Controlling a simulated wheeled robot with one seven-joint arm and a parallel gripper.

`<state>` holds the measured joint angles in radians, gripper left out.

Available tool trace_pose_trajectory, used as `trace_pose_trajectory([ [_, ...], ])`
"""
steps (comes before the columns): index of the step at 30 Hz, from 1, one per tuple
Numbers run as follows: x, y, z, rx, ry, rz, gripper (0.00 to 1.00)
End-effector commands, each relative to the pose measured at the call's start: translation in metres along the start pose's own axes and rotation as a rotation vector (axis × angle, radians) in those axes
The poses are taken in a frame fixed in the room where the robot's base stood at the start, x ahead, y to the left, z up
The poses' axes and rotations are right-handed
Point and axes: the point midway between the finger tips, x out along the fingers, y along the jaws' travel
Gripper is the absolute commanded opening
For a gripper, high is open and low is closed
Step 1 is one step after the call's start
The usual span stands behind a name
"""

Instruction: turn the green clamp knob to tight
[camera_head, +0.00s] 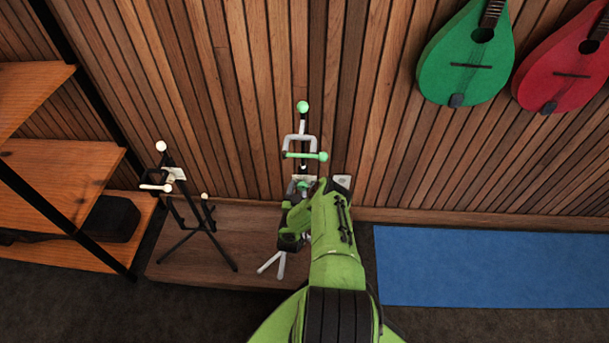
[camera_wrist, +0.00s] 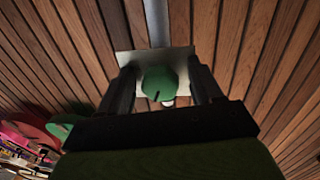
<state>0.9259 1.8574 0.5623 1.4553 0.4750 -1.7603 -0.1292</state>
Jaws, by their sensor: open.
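The green clamp knob (camera_wrist: 158,80) is round, with a short dark mark near its lower edge in the wrist view. It sits in front of a pale plate (camera_wrist: 127,58). My gripper (camera_wrist: 161,72) is open, with one dark finger on each side of the knob; I cannot tell whether they touch it. In the head view my gripper (camera_head: 303,190) is at the stand's middle and largely covers the knob. The stand with green parts (camera_head: 302,140) rises above it, topped by a green ball. Any lettering on the plate is not readable.
A second, black stand with white tips (camera_head: 187,222) stands to the left on the low wooden platform (camera_head: 165,270). Wooden shelves (camera_head: 70,170) are at the far left. A slatted wall is close behind, with green (camera_head: 455,75) and red (camera_head: 565,85) instruments. A blue mat (camera_head: 490,268) lies right.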

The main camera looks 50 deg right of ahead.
Motion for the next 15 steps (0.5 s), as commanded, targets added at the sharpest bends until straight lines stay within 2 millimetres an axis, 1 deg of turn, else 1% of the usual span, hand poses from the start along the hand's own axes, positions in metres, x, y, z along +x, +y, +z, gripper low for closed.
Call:
trace_pose_trajectory([
  [8, -0.0015, 0.0, 0.0004, 0.0, 0.0, 0.0, 0.65],
  [11, -0.0014, 0.0001, 0.0004, 0.0, 0.0, 0.0, 0.51],
  [15, -0.0013, 0.0001, 0.0003, 0.0, 0.0, 0.0, 0.3],
])
